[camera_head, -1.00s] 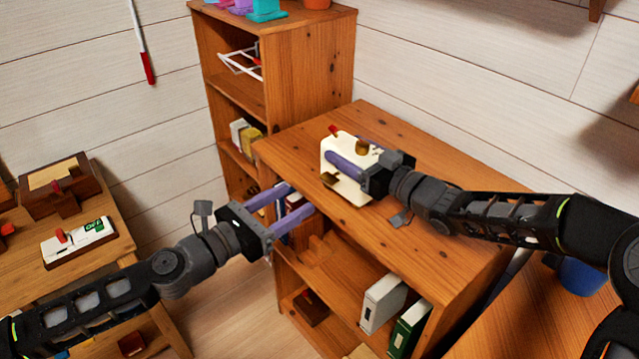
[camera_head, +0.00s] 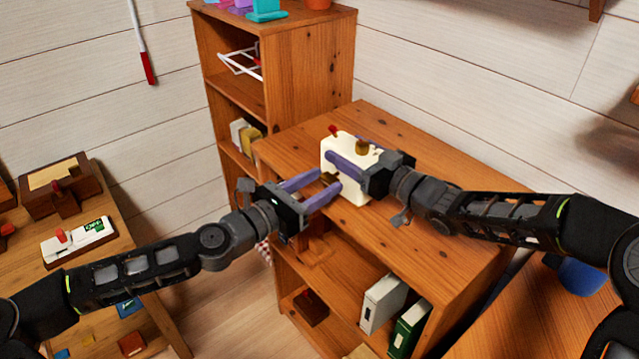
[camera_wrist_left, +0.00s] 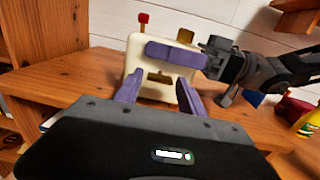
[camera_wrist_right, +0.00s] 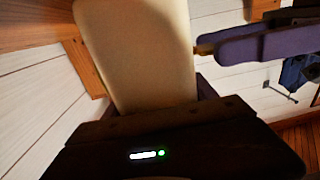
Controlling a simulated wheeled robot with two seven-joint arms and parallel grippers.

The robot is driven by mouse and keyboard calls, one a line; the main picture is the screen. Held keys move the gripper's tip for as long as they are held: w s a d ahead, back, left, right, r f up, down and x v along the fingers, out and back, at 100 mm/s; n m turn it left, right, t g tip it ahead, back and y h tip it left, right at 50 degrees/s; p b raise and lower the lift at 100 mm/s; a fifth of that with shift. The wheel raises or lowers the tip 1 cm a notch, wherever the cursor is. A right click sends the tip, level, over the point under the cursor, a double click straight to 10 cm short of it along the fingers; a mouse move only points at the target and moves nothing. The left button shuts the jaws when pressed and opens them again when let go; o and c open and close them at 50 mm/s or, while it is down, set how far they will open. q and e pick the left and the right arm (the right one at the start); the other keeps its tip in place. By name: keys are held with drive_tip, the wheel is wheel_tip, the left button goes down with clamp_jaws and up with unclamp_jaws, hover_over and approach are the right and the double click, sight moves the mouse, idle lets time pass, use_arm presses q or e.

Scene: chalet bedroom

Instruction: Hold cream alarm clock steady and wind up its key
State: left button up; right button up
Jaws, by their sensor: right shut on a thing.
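The cream alarm clock (camera_head: 338,146) stands on the top of the wooden cabinet, with a red knob and a brass knob on top. It also shows in the left wrist view (camera_wrist_left: 140,62). My right gripper (camera_head: 343,150) is shut on the clock's body, one purple finger across its front face. The brass key (camera_wrist_left: 160,77) sticks out low on that face. My left gripper (camera_head: 332,181) is open in front of it, its fingertips to either side of the key. In the right wrist view the key (camera_wrist_right: 205,48) shows beside a left finger. I cannot tell whether the fingers touch it.
The cabinet top (camera_head: 440,190) is clear around the clock. Binders (camera_head: 383,303) stand on its lower shelf. A taller bookcase (camera_head: 320,75) stands behind to the left. A side table (camera_head: 95,255) with small boxes is at the left.

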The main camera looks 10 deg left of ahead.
use_arm(q)
clamp_jaws()
